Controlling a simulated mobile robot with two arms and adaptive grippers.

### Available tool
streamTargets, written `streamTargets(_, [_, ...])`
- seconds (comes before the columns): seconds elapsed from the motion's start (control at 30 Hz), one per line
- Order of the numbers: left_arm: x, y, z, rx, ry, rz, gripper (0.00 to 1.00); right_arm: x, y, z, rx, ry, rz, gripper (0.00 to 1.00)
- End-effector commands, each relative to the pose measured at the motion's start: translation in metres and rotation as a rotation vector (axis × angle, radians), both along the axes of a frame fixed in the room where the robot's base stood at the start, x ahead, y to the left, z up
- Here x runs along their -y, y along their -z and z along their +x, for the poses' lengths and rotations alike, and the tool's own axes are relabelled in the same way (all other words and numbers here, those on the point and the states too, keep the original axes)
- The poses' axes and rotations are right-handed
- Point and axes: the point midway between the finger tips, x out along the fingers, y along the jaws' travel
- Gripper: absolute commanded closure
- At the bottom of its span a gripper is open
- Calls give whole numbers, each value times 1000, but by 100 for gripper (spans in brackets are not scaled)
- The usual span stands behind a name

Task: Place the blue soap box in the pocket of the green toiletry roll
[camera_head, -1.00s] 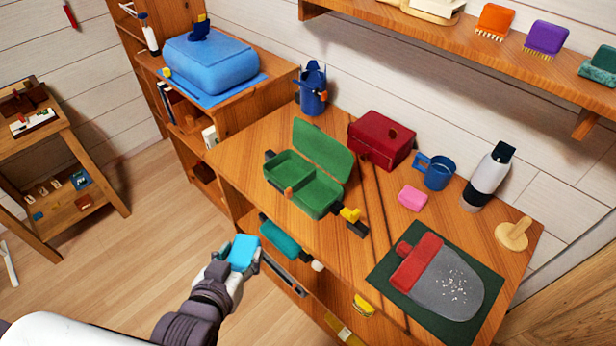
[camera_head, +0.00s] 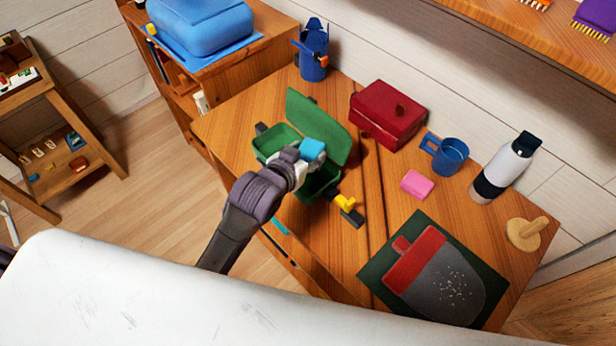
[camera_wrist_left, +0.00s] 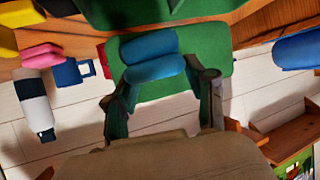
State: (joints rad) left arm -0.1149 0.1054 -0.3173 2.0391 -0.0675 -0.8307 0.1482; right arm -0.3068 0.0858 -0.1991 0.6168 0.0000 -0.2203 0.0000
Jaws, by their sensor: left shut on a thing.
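The blue soap box (camera_head: 312,149) is held in my left gripper (camera_head: 303,160), which is shut on it, over the open green toiletry roll. In the left wrist view the blue soap box (camera_wrist_left: 152,58) sits between the two fingers (camera_wrist_left: 158,85). The green toiletry roll (camera_head: 318,121) lies on the wooden desk with its flap raised behind the box. Its two compartments are partly hidden by my gripper and arm. In the left wrist view the roll's green surface (camera_wrist_left: 215,65) is around and behind the box. I cannot tell whether the box touches it. My right gripper is not in view.
A red case (camera_head: 388,112) stands right of the roll, with a blue mug (camera_head: 452,157) and pink block (camera_head: 417,184) farther right. A yellow-and-black item (camera_head: 347,208) lies by the roll's front right. A blue jug (camera_head: 314,60) stands behind, left. A dark mat (camera_head: 375,268) covers the front right.

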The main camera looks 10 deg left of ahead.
Motion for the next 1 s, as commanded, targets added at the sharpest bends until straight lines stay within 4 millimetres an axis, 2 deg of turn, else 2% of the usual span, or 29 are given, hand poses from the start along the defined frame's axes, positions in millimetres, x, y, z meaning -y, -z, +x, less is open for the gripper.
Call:
streamTargets(0.03, [0, 12, -1, -7, 0, 2, 81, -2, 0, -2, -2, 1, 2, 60])
streamTargets(0.17, [0, 36, -1, -6, 0, 1, 81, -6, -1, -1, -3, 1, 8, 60])
streamTargets(0.57, [0, 82, -1, -3, 0, 0, 81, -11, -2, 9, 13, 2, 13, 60])
streamTargets(0.97, [0, 89, -1, -1, 0, -1, 81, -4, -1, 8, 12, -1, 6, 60])
streamTargets(1.0, [0, 90, -1, -1, 0, -1, 43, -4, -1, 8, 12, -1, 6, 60])
